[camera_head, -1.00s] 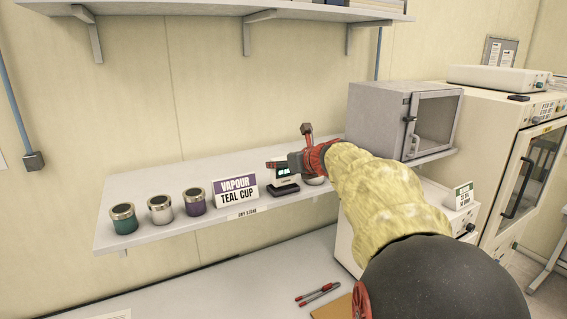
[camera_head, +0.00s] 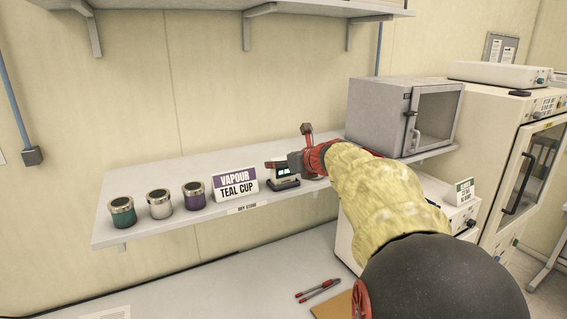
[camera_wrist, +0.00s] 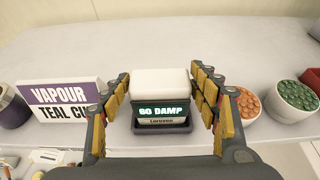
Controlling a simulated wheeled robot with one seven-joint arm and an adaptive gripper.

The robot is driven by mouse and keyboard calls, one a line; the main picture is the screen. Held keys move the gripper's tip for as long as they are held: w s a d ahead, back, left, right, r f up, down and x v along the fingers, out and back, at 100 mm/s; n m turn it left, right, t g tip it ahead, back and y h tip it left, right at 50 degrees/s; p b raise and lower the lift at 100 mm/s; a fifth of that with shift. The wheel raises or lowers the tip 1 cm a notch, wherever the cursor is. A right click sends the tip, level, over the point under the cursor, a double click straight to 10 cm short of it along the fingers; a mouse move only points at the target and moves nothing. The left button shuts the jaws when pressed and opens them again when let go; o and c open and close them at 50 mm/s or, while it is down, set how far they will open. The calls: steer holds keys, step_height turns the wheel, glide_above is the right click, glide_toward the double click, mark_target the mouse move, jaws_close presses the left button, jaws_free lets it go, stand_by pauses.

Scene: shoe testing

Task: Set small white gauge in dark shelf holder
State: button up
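The small white gauge (camera_wrist: 160,82) has a white top and a dark front reading "GO DAMP". It is upright in the dark holder (camera_wrist: 161,128), whose rim shows around its base in the wrist view. Whether it rests fully on the holder's floor cannot be told. In the head view the gauge's lit display (camera_head: 284,171) shows just above the dark holder (camera_head: 284,185) on the shelf. My arm hides part of the shelf to the right.
A "VAPOUR TEAL CUP" sign (camera_head: 235,184) stands close left of the holder. Teal (camera_head: 122,214), white (camera_head: 159,205) and purple (camera_head: 194,197) cups stand farther left. Bowls of orange (camera_wrist: 246,104) and green (camera_wrist: 294,97) beads stand right of my gripper. A grey cabinet (camera_head: 380,115) stands beyond.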

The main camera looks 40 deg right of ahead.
steer(key=o, duration=0.3)
steer(key=v, duration=1.2)
stand_by(0.5)
